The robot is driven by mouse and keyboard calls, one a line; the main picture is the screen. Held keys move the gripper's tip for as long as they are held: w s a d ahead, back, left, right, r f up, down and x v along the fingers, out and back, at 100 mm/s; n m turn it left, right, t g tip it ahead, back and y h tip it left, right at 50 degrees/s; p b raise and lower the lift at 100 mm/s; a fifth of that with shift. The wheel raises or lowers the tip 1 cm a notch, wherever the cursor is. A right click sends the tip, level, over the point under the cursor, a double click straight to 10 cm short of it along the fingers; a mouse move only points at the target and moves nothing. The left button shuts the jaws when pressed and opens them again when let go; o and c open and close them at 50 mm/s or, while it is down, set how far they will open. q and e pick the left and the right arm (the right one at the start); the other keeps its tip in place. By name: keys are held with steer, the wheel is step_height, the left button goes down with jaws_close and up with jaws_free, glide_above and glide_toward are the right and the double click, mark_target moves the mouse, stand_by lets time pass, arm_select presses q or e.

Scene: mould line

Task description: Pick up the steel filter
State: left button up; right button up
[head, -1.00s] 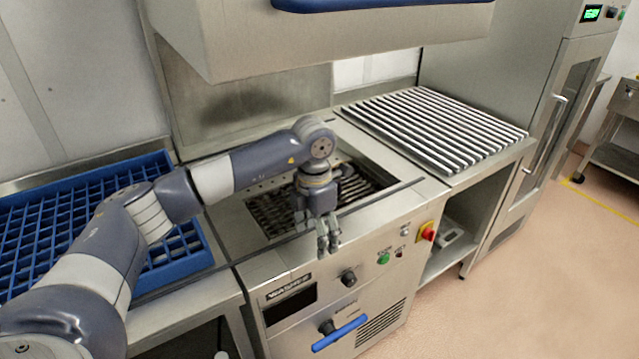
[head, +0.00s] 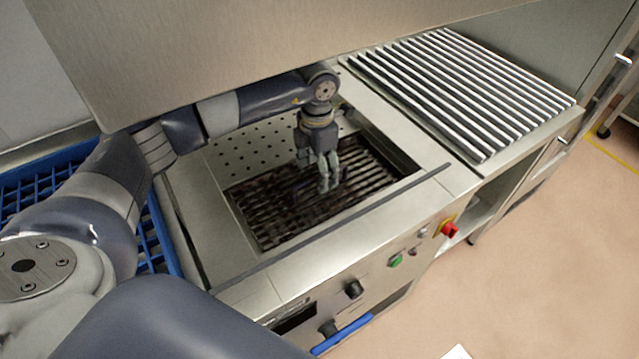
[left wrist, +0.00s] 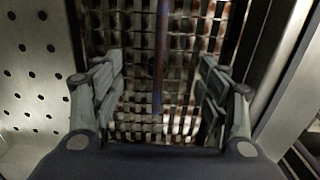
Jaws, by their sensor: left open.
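My left gripper (head: 328,172) is open and points down inside the washer's open basin. In the left wrist view its two fingers (left wrist: 160,100) stand apart on either side of a thin upright-looking bar (left wrist: 160,60), bluish low and reddish high. The bar lies over a dark grid (left wrist: 130,115) and touches neither finger visibly. A perforated steel plate (head: 255,145) fills the back left of the basin and also shows at the left of the wrist view (left wrist: 30,75). I cannot tell for certain which of these parts is the steel filter. My right gripper is not in view.
Basin rims surround the gripper, with a dark rail (head: 340,222) along the front. The washer's raised hood (head: 250,50) hangs above. A slatted rack (head: 460,90) lies to the right. A blue crate (head: 165,235) stands to the left, partly behind my arm.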

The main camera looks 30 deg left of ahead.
arm_select(q)
steer(key=shift+f, duration=0.35)
steer(key=f, duration=0.1)
steer(key=f+p, duration=0.1)
steer(key=f, duration=0.1)
steer(key=f+p, duration=0.1)
steer(key=f, duration=0.1)
steer(key=shift+w+d, duration=0.15)
steer(key=shift+w, duration=0.2)
steer(key=shift+f, duration=0.2)
steer(key=c, duration=0.8)
steer(key=shift+s, duration=0.1)
jaws_close()
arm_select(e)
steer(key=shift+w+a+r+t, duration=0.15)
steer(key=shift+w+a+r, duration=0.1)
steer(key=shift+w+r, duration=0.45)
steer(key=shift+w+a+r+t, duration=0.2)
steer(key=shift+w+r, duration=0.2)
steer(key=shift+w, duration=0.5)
